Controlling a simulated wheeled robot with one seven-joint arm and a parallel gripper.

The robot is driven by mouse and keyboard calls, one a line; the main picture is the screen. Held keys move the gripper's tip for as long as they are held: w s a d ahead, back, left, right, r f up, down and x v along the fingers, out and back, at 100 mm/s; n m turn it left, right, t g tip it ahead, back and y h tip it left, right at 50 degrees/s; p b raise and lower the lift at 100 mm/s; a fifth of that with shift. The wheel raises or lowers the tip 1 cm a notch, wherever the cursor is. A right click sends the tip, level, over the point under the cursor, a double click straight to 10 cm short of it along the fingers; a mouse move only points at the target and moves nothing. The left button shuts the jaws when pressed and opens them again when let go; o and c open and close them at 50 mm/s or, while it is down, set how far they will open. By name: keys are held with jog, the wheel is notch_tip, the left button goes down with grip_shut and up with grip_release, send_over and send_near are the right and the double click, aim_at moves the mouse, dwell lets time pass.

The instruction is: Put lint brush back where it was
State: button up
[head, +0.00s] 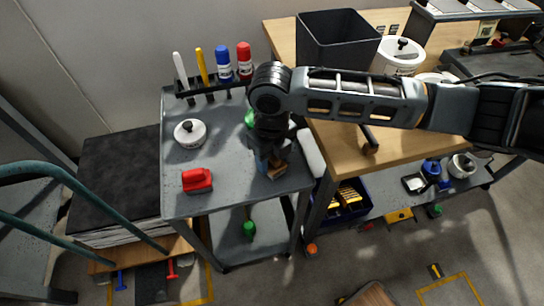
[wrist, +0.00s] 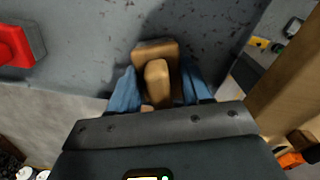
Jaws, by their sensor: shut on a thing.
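The lint brush appears to be the tan, wooden-looking piece (wrist: 153,52) between my blue fingers in the wrist view, a wide block with a narrower rounded part in front. I cannot tell whether the brush touches the cart surface.
A red block-like tool with a grey base (head: 197,180) and a white lidded pot (head: 190,133) stand on the cart. A rack (head: 210,89) with markers lines its back edge. A white roll (head: 311,152) and the wooden table (head: 349,140) lie close on the right.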

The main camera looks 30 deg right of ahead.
jog(key=shift+f, duration=0.25)
jog(key=shift+f, duration=0.1)
jog(key=shift+f, duration=0.15)
jog(key=o, duration=1)
notch_tip(320, 180, up, 12)
jog(key=shift+r, duration=0.25)
jog(key=shift+a, duration=0.1)
